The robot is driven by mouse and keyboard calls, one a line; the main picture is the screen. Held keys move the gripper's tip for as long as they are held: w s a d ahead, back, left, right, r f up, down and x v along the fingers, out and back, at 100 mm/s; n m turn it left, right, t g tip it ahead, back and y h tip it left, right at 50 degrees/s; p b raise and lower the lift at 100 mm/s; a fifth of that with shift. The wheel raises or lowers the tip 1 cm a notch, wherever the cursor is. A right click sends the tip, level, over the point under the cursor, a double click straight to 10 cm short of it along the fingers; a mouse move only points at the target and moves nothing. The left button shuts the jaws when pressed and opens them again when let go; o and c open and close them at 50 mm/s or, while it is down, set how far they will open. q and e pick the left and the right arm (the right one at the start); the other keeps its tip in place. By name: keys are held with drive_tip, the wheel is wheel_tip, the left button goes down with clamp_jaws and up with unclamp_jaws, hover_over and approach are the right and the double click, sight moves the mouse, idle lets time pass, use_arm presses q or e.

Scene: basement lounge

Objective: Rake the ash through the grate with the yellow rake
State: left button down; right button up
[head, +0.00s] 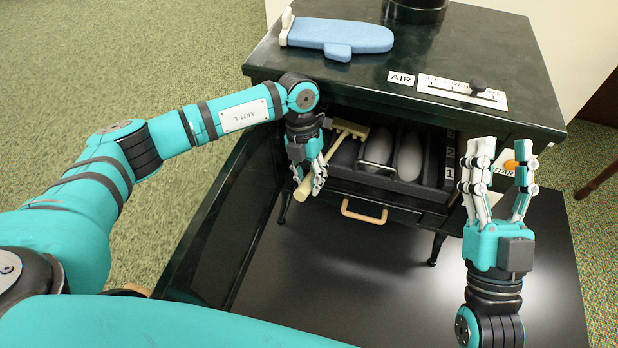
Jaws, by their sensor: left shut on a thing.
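The pale yellow rake (332,154) is in my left gripper (309,180), which is shut on its handle. The handle's end sticks out below the fingers, and the rake's crosswise head is at the stove's front opening, left of two grey rounded lumps (410,155). Whether the head touches anything inside cannot be told. The grate (432,185) seems to be the dark tray-like floor under the lumps; any ash is not clearly visible. My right gripper (502,150) is open and empty, fingers up, in front of the stove's right side.
The dark stove (520,85) has a blue mitt-like object (335,35) and an air slider (462,92) on top. Its door (225,215) stands open at left. A drawer with a wooden handle (363,212) is below the opening. An orange button (511,165) is partly behind my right gripper.

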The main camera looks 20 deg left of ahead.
drive_tip(key=shift+s, duration=0.1)
idle(0.5)
drive_tip(key=shift+s+r+t+y, duration=0.35)
drive_tip(key=shift+r+t+y, duration=0.05)
drive_tip(key=shift+r, duration=0.1)
drive_tip(key=shift+s+d+r, duration=0.1)
drive_tip(key=shift+s+r, duration=0.1)
drive_tip(key=shift+s, duration=0.05)
drive_tip(key=shift+s+r+t+b, duration=0.1)
drive_tip(key=shift+s+t+b, duration=0.1)
drive_tip(key=shift+t+b, duration=0.1)
drive_tip(key=shift+s+r, duration=0.2)
drive_tip(key=shift+r, duration=0.1)
